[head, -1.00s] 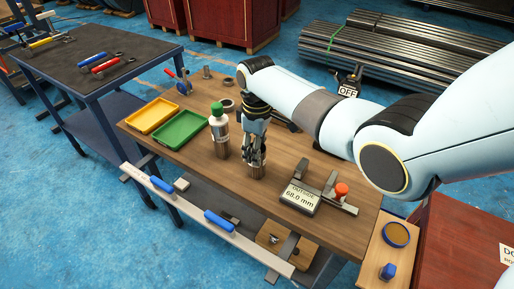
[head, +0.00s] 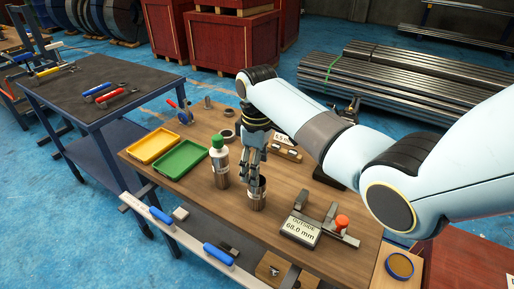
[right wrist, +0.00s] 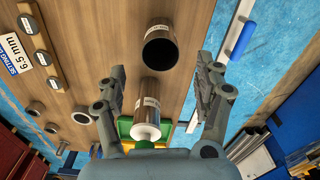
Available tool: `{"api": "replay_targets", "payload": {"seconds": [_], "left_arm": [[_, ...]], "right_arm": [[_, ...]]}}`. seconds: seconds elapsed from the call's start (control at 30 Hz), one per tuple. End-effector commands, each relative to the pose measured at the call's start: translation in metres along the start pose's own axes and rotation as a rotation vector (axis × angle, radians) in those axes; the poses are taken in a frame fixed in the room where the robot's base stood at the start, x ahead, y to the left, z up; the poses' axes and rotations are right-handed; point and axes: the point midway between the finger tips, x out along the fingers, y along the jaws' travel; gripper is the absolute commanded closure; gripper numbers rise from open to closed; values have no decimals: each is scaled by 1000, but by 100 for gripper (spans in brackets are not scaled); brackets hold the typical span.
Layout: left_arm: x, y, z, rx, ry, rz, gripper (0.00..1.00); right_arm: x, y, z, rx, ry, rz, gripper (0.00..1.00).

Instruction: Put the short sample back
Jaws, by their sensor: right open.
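A short metal tube (head: 257,197) with a dark open top stands upright on the wooden bench in the head view. In the right wrist view the tube (right wrist: 160,50) shows its dark bore and a small label. My right gripper (head: 252,176) is just behind and above the tube in the head view. In the right wrist view its fingers (right wrist: 162,82) are spread wide with nothing between the tips, and the tube lies beyond them. Whether a finger touches the tube is unclear. My left gripper is out of view.
A green-capped bottle (head: 219,163) stands close left of the tube. A yellow tray (head: 153,146) and green tray (head: 182,159) lie further left. A gauge with a 68.0 mm display (head: 300,230) lies to the right. Bare bench lies between tube and gauge.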

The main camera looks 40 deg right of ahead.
Motion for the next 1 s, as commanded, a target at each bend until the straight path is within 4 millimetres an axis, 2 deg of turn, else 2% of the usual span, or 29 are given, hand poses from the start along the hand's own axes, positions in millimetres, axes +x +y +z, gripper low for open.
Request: {"api": "replay_targets", "payload": {"seconds": [0.1,0.33,0.5,1.0], "left_arm": [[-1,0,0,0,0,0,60],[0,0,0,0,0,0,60],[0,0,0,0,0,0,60],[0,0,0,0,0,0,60]], "right_arm": [[-27,0,-1,-1,3,2,31],[-59,0,0,-1,1,0,31],[-65,0,0,0,-1,-1,31],[-64,0,0,-1,-1,-1,31]]}}
